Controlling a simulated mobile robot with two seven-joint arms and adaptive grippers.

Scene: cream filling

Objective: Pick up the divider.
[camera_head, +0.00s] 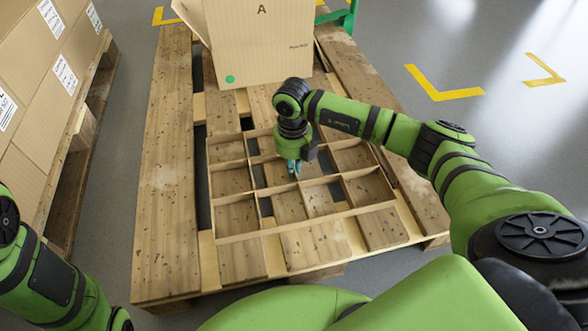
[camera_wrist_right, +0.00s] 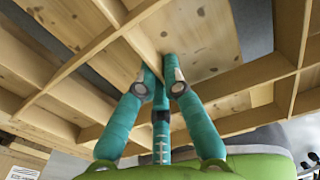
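The divider is a thin tan cardboard grid (camera_head: 262,233) with several open compartments, lying flat on the wooden pallet (camera_head: 165,200). My right gripper (camera_head: 294,168) points down into the middle of the grid, beside an inner wall. In the right wrist view, its teal fingers (camera_wrist_right: 161,78) lean together at the divider's inner wall (camera_wrist_right: 122,22), which runs in between their tips. I cannot tell whether they press on it. The divider rests level, with no visible gap under it. My left arm shows at the lower left of the head view, but its gripper is out of frame.
A tan cardboard box (camera_head: 260,45) marked "A" stands on the pallet behind the divider. Stacked cartons (camera_head: 45,90) on another pallet stand at the left. The grey floor (camera_head: 500,120) at the right is clear, with yellow corner markings (camera_head: 440,90).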

